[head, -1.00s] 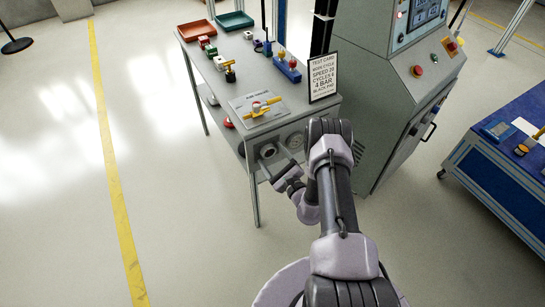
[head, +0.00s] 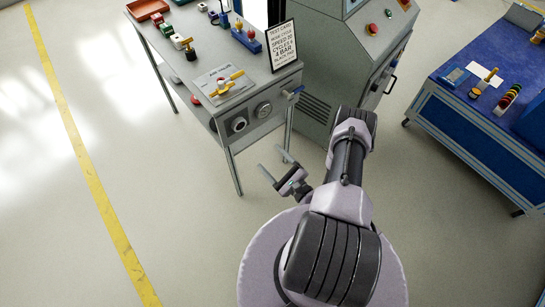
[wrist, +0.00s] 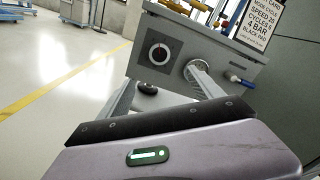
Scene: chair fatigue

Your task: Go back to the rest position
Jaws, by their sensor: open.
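My gripper (head: 276,164) is open and empty in the head view, with its two fingers apart. It hangs over bare floor in front of the grey bench (head: 184,82), clear of it. My arm is folded in close above my base. In the wrist view the two fingers reach forward at the lower middle, with the bench front (wrist: 222,84) beyond them. That front carries a dark round dial (wrist: 159,54), a round silver gauge or knob (wrist: 199,73) and a blue-handled lever (wrist: 236,80).
A yellow valve handle (head: 229,83) sits on the bench top near a test card (head: 283,46). A grey control cabinet (head: 345,62) stands right of the bench. A blue workbench (head: 440,88) is at the far right. The floor left of the bench is open, with a yellow line (head: 80,160).

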